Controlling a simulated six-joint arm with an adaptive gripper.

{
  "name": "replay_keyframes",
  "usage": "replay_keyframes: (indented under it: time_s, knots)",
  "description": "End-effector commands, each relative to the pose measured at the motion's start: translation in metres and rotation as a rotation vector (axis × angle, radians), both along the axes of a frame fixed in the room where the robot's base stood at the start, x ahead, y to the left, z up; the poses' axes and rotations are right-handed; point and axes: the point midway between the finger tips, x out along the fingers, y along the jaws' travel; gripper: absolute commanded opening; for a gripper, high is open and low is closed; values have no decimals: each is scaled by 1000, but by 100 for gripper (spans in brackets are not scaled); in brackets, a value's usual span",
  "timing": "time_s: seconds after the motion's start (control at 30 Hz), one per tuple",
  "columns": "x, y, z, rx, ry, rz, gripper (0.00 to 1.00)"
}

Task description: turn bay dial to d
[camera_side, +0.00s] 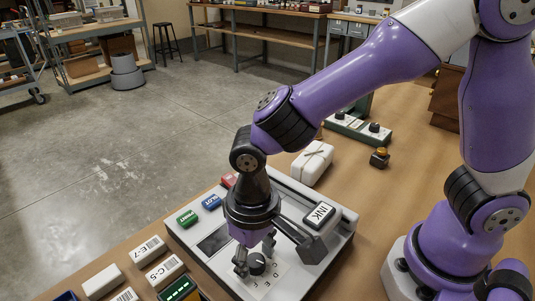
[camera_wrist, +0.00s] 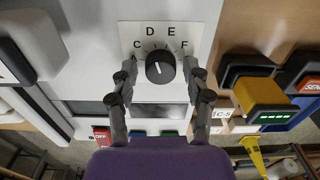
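The bay dial is a round black knob (camera_wrist: 160,67) on a white plate (camera_wrist: 187,32) with letters C, D, E and F around its far side. D stands just left of the top in the wrist view, E just right. A pale pointer mark shows on the knob, but I cannot tell surely which letter it indicates. My gripper (camera_wrist: 160,76) is open, with one finger on each side of the knob and a visible gap to it. In the side view the knob (camera_side: 257,264) sits below my gripper (camera_side: 255,256), between the fingers.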

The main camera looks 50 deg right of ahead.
Motion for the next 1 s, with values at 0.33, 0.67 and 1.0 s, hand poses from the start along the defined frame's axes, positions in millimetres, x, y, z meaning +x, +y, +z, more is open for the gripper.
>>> replay_keyframes:
  time_s: [0.33,0.67,1.0]
  knots:
    - [1,1,2,2,-4,0,66]
    - [2,1,60,7,-9,0,66]
    - [1,1,116,3,-5,0,66]
